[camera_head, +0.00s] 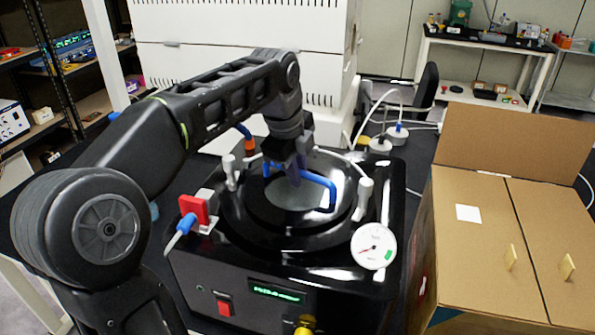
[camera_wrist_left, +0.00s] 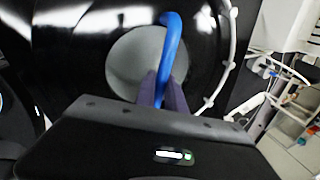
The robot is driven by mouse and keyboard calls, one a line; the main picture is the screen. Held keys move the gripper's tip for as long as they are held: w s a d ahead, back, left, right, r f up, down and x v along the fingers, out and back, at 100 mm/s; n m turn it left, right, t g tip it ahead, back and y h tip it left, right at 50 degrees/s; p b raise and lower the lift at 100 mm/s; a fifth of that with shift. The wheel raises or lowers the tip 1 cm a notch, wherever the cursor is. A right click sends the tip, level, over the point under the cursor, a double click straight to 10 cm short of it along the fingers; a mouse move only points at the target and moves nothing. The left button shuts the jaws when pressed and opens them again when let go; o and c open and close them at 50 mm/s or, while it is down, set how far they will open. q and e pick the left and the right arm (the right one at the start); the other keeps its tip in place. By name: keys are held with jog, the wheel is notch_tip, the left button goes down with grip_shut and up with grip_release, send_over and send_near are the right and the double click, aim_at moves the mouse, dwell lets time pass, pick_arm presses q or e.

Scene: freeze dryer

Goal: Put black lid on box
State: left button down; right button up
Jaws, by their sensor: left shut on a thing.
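The black lid (camera_head: 262,211) is a round disc with a pale grey centre and a blue arched handle (camera_head: 322,184). It sits on top of the black freeze dryer box (camera_head: 290,262), within the ring of white valves; whether it is fully seated I cannot tell. My left gripper (camera_head: 294,176) comes down from above and is shut on the blue handle. In the left wrist view the fingers (camera_wrist_left: 164,92) close around the lower part of the blue handle (camera_wrist_left: 172,45), with the grey centre behind. My right gripper is not in view.
A cardboard box (camera_head: 480,245) with open flap stands close on the right. White valves (camera_head: 363,199), a round gauge (camera_head: 374,246) and a red switch (camera_head: 194,208) surround the top. A large white cabinet (camera_head: 200,55) stands behind.

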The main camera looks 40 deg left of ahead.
pick_arm(q)
jog(key=c, duration=1.3)
grip_release()
jog(key=shift+f, duration=0.1)
jog(key=shift+r, duration=0.2)
jog(key=v, duration=0.5)
jog(key=p+v, duration=0.1)
jog(key=v, duration=0.1)
jog(key=shift+s+r, duration=0.15)
jog(key=shift+r, duration=0.1)
